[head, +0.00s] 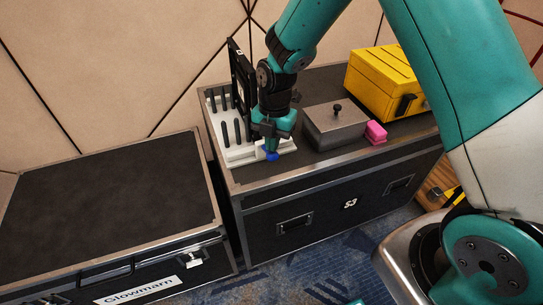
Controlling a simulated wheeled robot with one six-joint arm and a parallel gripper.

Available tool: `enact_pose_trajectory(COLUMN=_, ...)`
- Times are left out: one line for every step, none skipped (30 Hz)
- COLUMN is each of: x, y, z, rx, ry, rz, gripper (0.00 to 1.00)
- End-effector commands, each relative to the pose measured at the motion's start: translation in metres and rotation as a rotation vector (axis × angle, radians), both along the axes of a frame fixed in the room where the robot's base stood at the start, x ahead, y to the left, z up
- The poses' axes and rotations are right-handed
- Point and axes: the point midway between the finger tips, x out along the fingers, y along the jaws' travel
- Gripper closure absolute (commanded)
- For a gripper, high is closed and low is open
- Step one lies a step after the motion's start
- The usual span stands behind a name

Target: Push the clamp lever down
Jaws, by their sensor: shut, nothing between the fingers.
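A white rack (237,155) with several black slots or pegs sits on the left end of the S3 case. A blue piece (271,155), which looks like the clamp lever's end, shows at the rack's front right. Most of the lever is hidden behind my gripper, so I cannot tell its angle. My gripper (268,147) points down directly above the blue piece, shut and empty. I cannot tell whether its fingertips touch the blue piece. A black panel (236,65) stands upright at the rack's back, partly behind my arm.
On the black S3 case (255,180) stand a grey box (345,128) with a black knob, a pink block (376,132) and a yellow case (385,80). A lower black case (110,195) with a bare top stands at left. The tan wall is close behind.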

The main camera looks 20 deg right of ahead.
Motion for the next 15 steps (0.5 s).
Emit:
enact_pose_trajectory(x=0.000, y=0.000, z=0.000, rx=0.000, ry=0.000, rz=0.000, gripper=1.00)
enact_pose_trajectory(x=0.000, y=0.000, z=0.000, rx=0.000, ry=0.000, rz=0.000, gripper=1.00)
enact_pose_trajectory(x=0.000, y=0.000, z=0.000, rx=0.000, ry=0.000, rz=0.000, gripper=1.00)
enact_pose_trajectory(x=0.000, y=0.000, z=0.000, rx=0.000, ry=0.000, rz=0.000, gripper=1.00)
enact_pose_trajectory(x=0.000, y=0.000, z=0.000, rx=0.000, ry=0.000, rz=0.000, gripper=1.00)
enact_pose_trajectory(x=0.000, y=0.000, z=0.000, rx=0.000, ry=0.000, rz=0.000, gripper=1.00)
enact_pose_trajectory(x=0.000, y=0.000, z=0.000, rx=0.000, ry=0.000, rz=0.000, gripper=1.00)
enact_pose_trajectory(x=0.000, y=0.000, z=0.000, rx=0.000, ry=0.000, rz=0.000, gripper=1.00)
enact_pose_trajectory(x=0.000, y=0.000, z=0.000, rx=0.000, ry=0.000, rz=0.000, gripper=1.00)
enact_pose_trajectory(x=0.000, y=0.000, z=-0.002, rx=0.000, ry=0.000, rz=0.000, gripper=1.00)
enact_pose_trajectory(x=0.000, y=0.000, z=-0.003, rx=0.000, ry=0.000, rz=0.000, gripper=1.00)
enact_pose_trajectory(x=0.000, y=0.000, z=-0.006, rx=-0.001, ry=0.001, rz=0.000, gripper=1.00)
enact_pose_trajectory(x=0.000, y=0.000, z=-0.009, rx=0.000, ry=0.001, rz=0.000, gripper=1.00)
enact_pose_trajectory(x=0.000, y=0.000, z=-0.012, rx=0.000, ry=0.001, rz=0.000, gripper=1.00)
enact_pose_trajectory(x=0.000, y=0.000, z=-0.017, rx=0.000, ry=0.001, rz=0.000, gripper=1.00)
